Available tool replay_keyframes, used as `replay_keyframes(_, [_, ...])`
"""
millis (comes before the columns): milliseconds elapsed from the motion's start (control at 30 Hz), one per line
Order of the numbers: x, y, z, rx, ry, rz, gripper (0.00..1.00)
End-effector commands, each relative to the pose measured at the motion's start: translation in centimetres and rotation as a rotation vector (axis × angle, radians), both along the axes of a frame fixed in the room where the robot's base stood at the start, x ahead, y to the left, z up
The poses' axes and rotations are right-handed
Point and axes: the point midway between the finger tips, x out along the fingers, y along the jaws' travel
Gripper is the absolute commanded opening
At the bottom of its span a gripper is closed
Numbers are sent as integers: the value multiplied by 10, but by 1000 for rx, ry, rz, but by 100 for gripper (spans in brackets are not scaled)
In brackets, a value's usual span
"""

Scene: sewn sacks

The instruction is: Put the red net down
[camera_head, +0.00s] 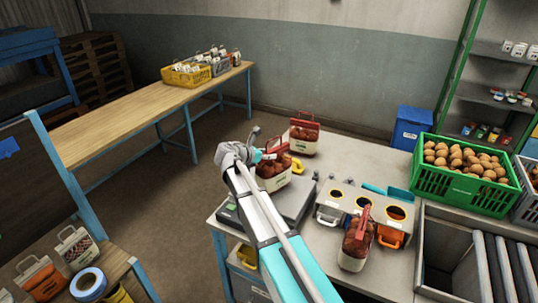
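A sack with a red top band (278,172), showing reddish-brown contents and a pale lower part, is at my arm's end, over the grey bench unit at the left. My gripper (268,156) is at its red top band. The arm hides part of the sack, and I cannot tell if the fingers are closed on the band or if the sack's base touches the surface. Two similar red-topped sacks stand on the bench: one at the back (304,137) and one in front (356,240). I cannot tell which is the red net.
A grey unit with round yellow-rimmed openings (366,209) stands right of the arm. A green crate of potatoes (420,181) and a roller conveyor (505,265) are farther right. A wooden table (110,124) holds a yellow crate (170,78).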

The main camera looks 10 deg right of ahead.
Motion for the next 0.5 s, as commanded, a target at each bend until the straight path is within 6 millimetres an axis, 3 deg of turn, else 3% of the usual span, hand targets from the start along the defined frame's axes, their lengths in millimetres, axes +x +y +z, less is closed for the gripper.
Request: replay_keyframes(500, [0, 0, 2, 0, 0, 0, 63])
